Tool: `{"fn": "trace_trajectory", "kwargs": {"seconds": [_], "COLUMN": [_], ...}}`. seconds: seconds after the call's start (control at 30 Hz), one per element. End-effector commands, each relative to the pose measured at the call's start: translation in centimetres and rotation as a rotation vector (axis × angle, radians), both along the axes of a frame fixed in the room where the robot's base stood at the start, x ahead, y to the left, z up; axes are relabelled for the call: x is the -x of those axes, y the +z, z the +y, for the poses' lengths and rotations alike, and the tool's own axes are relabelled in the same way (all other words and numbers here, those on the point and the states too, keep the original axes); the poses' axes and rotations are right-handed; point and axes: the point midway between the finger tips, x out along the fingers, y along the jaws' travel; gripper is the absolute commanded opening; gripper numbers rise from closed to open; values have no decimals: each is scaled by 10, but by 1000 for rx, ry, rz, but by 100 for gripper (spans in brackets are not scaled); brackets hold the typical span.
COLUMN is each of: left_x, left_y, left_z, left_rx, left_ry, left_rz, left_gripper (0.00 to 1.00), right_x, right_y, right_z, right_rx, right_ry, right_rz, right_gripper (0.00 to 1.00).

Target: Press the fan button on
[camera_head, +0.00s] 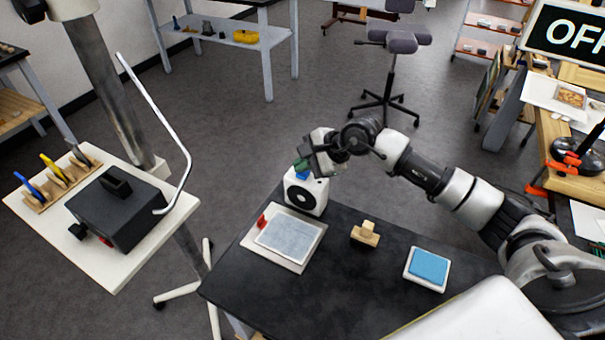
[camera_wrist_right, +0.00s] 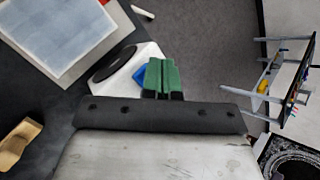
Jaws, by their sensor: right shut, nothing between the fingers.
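The fan (camera_head: 304,193) is a white box with a round black front, standing at the far left corner of the black table. My right gripper (camera_head: 303,166) is directly above the fan's top, with its green fingertips at or very near it. In the right wrist view the fan (camera_wrist_right: 150,52) lies just beyond the shut green fingers (camera_wrist_right: 162,76). A blue button (camera_wrist_right: 140,76) shows beside the fingertips, partly hidden by them. I cannot tell whether the fingers touch it. My left gripper is not in view.
On the black table (camera_head: 340,285) are a clipboard-like board (camera_head: 290,238), a wooden stamp (camera_head: 365,234) and a blue pad in a white tray (camera_head: 428,267). A white stand (camera_head: 115,270) with a black box (camera_head: 118,208) is at left. A sign reading "OFF" (camera_head: 570,35) is upper right.

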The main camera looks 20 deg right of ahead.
Motion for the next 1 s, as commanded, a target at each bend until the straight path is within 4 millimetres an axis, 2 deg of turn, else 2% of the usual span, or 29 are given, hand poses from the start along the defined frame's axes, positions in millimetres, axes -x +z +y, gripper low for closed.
{"fn": "trace_trajectory", "kwargs": {"seconds": [0.67,1.0], "left_x": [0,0], "left_y": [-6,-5], "left_z": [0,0], "left_rx": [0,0], "left_ry": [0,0], "left_rz": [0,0], "left_gripper": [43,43], "right_x": [0,0], "right_y": [-5,3], "right_z": [0,0], "right_rx": [1,1], "right_ry": [0,0], "right_rz": [1,1], "right_gripper": [0,0]}}
